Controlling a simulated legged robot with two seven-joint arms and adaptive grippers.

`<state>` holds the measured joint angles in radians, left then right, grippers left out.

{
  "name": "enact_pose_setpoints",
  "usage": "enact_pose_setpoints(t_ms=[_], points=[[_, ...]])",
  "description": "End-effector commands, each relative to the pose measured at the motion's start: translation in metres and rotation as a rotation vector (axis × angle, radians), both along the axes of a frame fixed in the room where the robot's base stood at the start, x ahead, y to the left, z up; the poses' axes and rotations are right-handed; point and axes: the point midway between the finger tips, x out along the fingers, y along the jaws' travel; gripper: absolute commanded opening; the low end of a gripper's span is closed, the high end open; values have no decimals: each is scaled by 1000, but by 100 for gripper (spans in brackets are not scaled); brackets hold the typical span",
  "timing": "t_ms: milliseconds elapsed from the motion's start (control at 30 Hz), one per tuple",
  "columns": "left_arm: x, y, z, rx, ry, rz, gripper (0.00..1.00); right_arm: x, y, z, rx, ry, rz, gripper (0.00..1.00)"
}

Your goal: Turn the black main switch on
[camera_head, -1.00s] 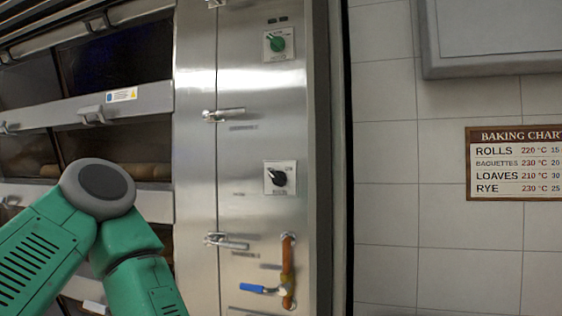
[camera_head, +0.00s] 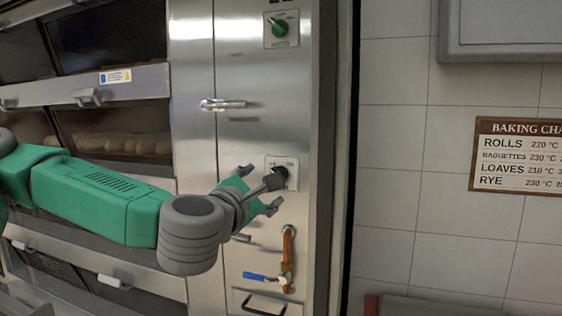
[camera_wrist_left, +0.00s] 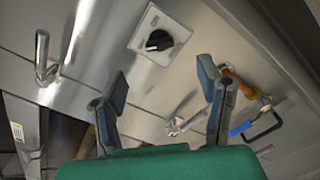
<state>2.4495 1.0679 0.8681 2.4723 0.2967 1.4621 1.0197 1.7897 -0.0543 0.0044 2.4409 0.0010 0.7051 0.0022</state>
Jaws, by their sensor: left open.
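The black main switch (camera_head: 282,173) is a rotary knob on a pale square plate on the steel panel, below a green knob. In the left wrist view the black switch (camera_wrist_left: 158,40) shows whole, beyond the fingertips. My left gripper (camera_head: 262,188) is open and empty in front of the panel, just left of and below the switch. In the left wrist view its two fingers (camera_wrist_left: 162,78) are spread wide, with the switch ahead between their lines and a visible gap. In the head view the gripper partly covers the plate. My right gripper is not in view.
A green knob (camera_head: 281,28) sits higher on the panel. A copper pipe (camera_head: 288,255) with a blue-handled valve (camera_head: 262,277) is below the switch. A door latch (camera_head: 222,104) juts out at the left. A baking chart (camera_head: 520,155) hangs on the tiled wall.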

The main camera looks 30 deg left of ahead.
Motion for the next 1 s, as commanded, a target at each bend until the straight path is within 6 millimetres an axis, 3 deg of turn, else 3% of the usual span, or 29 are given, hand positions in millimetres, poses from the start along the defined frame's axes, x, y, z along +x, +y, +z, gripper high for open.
enact_pose_setpoints(t_ms=[200, 433, 633, 933, 967, 1000], points=[[51, 13, 0, 2, 4, 5, 60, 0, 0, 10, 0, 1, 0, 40], [89, 18, 1, 6, 2, 1, 60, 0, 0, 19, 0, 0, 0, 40], [104, 22, 1, 5, 0, -1, 60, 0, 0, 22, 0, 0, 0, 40], [106, 26, -1, 2, 0, 0, 60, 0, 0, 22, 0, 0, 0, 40], [106, 26, -1, 2, 0, 0, 53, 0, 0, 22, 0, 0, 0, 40], [106, 26, -1, 2, 0, 0, 39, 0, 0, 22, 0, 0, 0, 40]])
